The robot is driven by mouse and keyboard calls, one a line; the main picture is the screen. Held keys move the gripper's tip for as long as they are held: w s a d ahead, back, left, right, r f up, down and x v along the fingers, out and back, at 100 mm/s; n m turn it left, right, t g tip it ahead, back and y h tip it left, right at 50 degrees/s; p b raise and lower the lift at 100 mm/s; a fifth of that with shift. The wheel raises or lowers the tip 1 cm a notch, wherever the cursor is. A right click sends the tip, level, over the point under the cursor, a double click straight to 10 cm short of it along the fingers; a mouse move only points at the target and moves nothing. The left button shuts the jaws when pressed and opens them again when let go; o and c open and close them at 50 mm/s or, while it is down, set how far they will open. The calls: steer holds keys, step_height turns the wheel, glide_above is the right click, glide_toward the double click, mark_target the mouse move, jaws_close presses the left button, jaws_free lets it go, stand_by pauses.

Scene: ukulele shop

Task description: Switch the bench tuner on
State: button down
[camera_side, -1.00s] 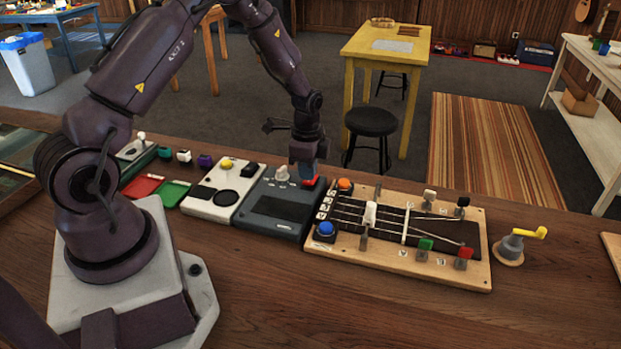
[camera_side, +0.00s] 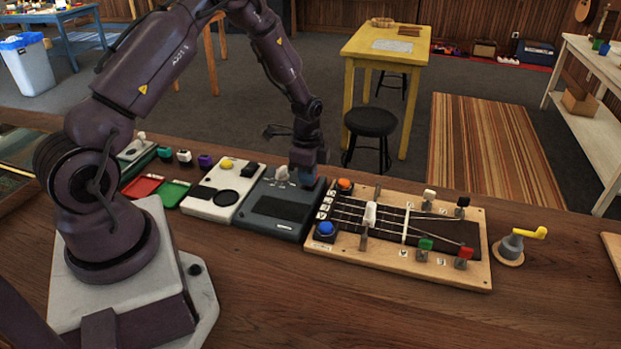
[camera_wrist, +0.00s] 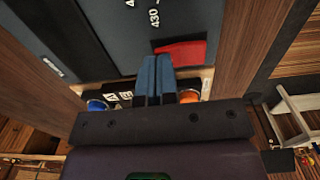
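The bench tuner appears to be the dark grey box (camera_side: 277,209) with a dark display panel and a white dial knob (camera_side: 282,175) on the bench. In the wrist view its face (camera_wrist: 100,30) shows printed numbers, one reading 430, and a red switch (camera_wrist: 182,52). My gripper (camera_side: 303,182) is over the tuner's far right corner and hides the red switch in the side view. In the wrist view the blue fingers (camera_wrist: 157,62) are together, empty, with tips at the switch's near left edge. I cannot tell whether they touch it or which way it is set.
A wooden string board (camera_side: 460,275) with blue and orange buttons and several coloured levers stands close on the right. A white device (camera_side: 208,207) with a yellow button is close on the left. A yellow-handled crank (camera_side: 512,246) stands further right. The front bench is clear.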

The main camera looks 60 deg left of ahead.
steer(key=shift+f, duration=0.2)
steer(key=shift+r, duration=3.55)
steer(key=shift+s+n, duration=0.1)
steer(key=shift+n, duration=0.5)
steer(key=s+d+r+n+t, duration=0.2)
steer(key=s+d+r+n, duration=0.2)
steer(key=s+d+r, duration=0.4)
steer(key=s+d+r+n+t, duration=0.3)
steer(key=s+d+r, duration=0.5)
steer(key=r, duration=0.8)
steer(key=s, duration=0.3)
steer(key=shift+n+t, duration=0.3)
steer(key=shift+n, duration=0.1)
